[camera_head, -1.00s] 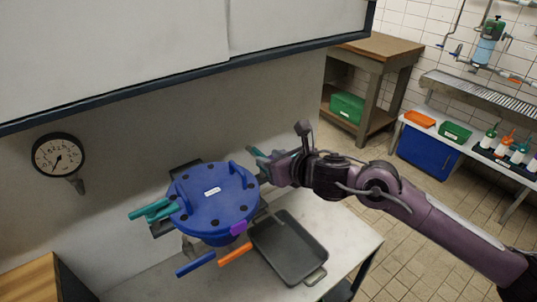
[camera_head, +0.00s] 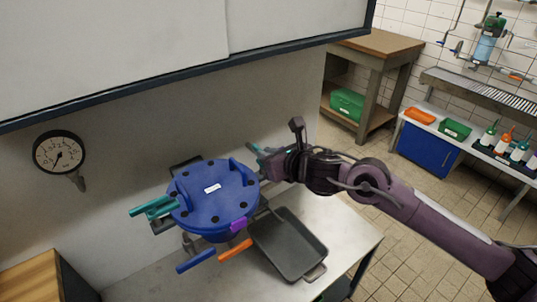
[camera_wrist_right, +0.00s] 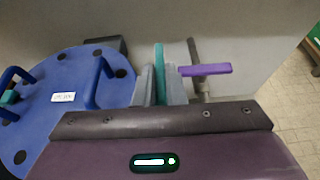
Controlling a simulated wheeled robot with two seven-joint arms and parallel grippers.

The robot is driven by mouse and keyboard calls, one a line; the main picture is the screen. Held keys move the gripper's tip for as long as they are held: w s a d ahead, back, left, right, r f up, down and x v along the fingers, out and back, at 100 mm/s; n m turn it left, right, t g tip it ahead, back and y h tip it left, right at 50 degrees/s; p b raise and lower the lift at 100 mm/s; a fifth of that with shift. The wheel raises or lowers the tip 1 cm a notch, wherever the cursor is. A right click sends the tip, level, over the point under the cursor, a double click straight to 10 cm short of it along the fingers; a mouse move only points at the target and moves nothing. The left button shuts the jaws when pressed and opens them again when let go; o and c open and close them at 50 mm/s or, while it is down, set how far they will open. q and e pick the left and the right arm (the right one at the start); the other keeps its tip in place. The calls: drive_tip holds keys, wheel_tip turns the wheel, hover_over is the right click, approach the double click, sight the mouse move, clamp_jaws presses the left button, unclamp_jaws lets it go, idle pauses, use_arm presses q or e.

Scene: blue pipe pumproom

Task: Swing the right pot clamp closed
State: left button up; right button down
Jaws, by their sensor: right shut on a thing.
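The pot is the round vessel with a blue bolted lid (camera_head: 212,190); the lid also shows in the wrist view (camera_wrist_right: 70,100). A teal clamp handle (camera_head: 152,207) sticks out from the pot's left side. The right pot clamp's teal handle (camera_wrist_right: 160,65) stands between the fingers of my right gripper (camera_head: 262,158), which are shut on it. In the wrist view the gripper (camera_wrist_right: 160,84) is just right of the lid. In the head view the gripper hides most of that clamp, so its exact angle is unclear. My left gripper is not in view.
A grey tray (camera_head: 285,257) lies on the bench right of the pot. Blue (camera_head: 196,262) and orange (camera_head: 235,250) handles stick out below the lid. A purple lever (camera_wrist_right: 205,69) is close right of the gripper. A gauge (camera_head: 59,153) is on the wall.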

drive_tip(key=shift+s+a+f+m+t+h+b, duration=0.1)
drive_tip(key=shift+a+f+m+t+h+b, duration=0.1)
drive_tip(key=shift+m+t+h+b, duration=0.5)
drive_tip(key=m+h+b, duration=0.2)
drive_tip(key=shift+s+a+t+b, duration=0.15)
drive_tip(key=shift+a+t+b, duration=0.15)
drive_tip(key=shift+b, duration=0.1)
drive_tip(key=m+h, duration=0.3)
drive_tip(key=a+m+h, duration=0.1)
drive_tip(key=m+h, duration=0.2)
drive_tip(key=h, duration=0.1)
drive_tip(key=a+m+g+h, duration=0.1)
drive_tip(key=m+h, duration=0.2)
drive_tip(key=shift+r+p, duration=0.3)
drive_tip(key=shift+r, duration=0.05)
drive_tip(key=m+g+h, duration=0.1)
drive_tip(key=m+h+p, duration=0.1)
drive_tip(key=h, duration=0.1)
drive_tip(key=shift+w+a+m+g, duration=0.2)
drive_tip(key=shift+w+m+g, duration=0.1)
drive_tip(key=shift+g, duration=0.1)
drive_tip(key=shift+w+a+f+m+g+h+p, duration=0.1)
drive_tip(key=shift+w+a+m+g+h+p, duration=0.05)
drive_tip(key=shift+m+g+h+p, duration=1)
drive_tip(key=shift+f+m, duration=0.1)
drive_tip(key=shift+m, duration=0.25)
